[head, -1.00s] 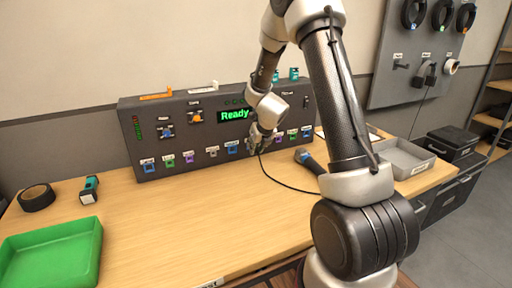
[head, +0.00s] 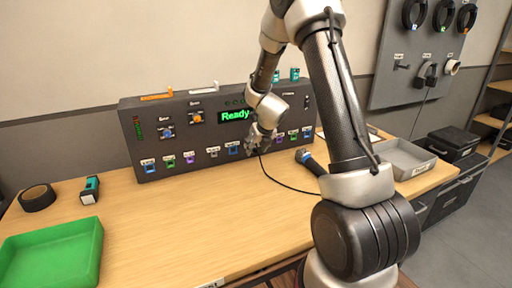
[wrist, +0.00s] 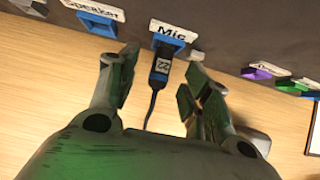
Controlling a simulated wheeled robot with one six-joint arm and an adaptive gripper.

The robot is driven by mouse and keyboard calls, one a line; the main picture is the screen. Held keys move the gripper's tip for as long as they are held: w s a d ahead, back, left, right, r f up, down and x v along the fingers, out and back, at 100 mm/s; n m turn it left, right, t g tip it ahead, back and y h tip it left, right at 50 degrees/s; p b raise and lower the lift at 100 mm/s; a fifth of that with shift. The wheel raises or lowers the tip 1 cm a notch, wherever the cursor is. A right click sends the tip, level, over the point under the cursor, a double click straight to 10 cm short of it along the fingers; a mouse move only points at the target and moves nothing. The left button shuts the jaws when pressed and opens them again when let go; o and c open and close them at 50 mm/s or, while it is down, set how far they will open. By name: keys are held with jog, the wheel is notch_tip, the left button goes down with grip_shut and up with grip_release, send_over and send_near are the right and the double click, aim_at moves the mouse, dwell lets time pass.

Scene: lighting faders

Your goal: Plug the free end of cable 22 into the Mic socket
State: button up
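The Mic socket (wrist: 179,48) is a blue port under a white "Mic" label in the wrist view. The black plug of cable 22 (wrist: 161,66), with a white "22" tag, sits with its tip at the socket and appears to be in it; the exact depth is hidden. Its black cord (wrist: 149,112) runs down between my fingers. My gripper (wrist: 160,76) is open, with one finger on each side of the plug and visible gaps to it. In the head view my gripper (head: 262,140) is at the panel's lower row, and the cord (head: 290,187) trails right over the table.
The dark panel (head: 190,105) carries a green "Ready" display (head: 235,116) and several coloured sockets. The Speaker socket (wrist: 98,24) is just left of Mic. A dark handheld device (head: 310,160) lies to the right. A green tray (head: 50,255) stands front left; the middle of the table is clear.

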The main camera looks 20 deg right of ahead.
jog(key=shift+s+r, duration=0.1)
jog(key=v, duration=1.2)
jog(key=s+a+n+g, duration=0.2)
jog(key=s+n+g, duration=0.3)
jog(key=s+n, duration=1.2)
jog(key=s+r+n+t, duration=0.2)
jog(key=s+r+n, duration=1.1)
jog(key=n, duration=0.6)
jog(key=shift+s, duration=0.85)
